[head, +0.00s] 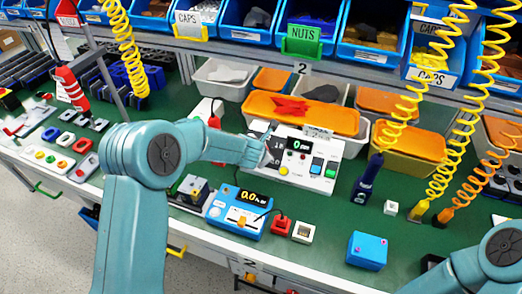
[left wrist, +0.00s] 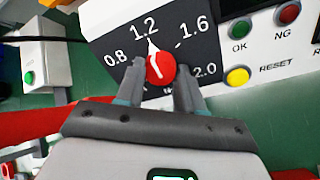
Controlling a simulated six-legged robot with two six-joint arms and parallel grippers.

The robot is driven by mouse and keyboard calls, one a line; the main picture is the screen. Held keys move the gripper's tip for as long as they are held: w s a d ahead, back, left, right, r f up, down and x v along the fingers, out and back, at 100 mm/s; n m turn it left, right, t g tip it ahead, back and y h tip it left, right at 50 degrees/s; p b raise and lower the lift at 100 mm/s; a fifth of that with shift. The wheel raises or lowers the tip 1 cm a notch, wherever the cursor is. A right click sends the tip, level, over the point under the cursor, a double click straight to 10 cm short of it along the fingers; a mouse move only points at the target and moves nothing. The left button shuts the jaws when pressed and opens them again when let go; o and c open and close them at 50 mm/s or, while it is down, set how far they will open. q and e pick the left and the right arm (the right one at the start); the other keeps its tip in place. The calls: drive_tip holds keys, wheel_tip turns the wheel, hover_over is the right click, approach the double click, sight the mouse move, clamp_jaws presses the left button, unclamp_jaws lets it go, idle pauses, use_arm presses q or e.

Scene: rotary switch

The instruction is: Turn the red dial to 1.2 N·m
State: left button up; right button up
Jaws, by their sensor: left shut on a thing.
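The red dial (left wrist: 160,68) sits on a black scale plate (left wrist: 118,60) marked 0.8, 1.2, 1.6 and 2.0. A white pointer above the dial points up at the 1.2 mark. My left gripper (left wrist: 162,84) is shut on the red dial, one finger on each side. In the head view my left gripper (head: 268,152) reaches the left part of the white control box (head: 318,150) and largely hides the dial. My right arm shows at the lower right of the head view, but its gripper is out of frame.
Green OK (left wrist: 240,29), red NG (left wrist: 288,13) and yellow RESET (left wrist: 238,76) buttons lie right of the dial. A blue meter (head: 240,210) stands in front of the box. Orange-lidded bins (head: 300,110) stand behind.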

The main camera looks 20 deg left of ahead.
use_arm(q)
drive_tip(key=shift+r, duration=0.1)
drive_tip(key=o, duration=1)
drive_tip(key=shift+o, duration=0.2)
drive_tip(key=a+p+v, duration=0.1)
drive_tip(key=v, duration=1.5)
drive_tip(key=shift+d+r, duration=0.15)
drive_tip(key=shift+d, duration=0.3)
drive_tip(key=shift+s, duration=0.2)
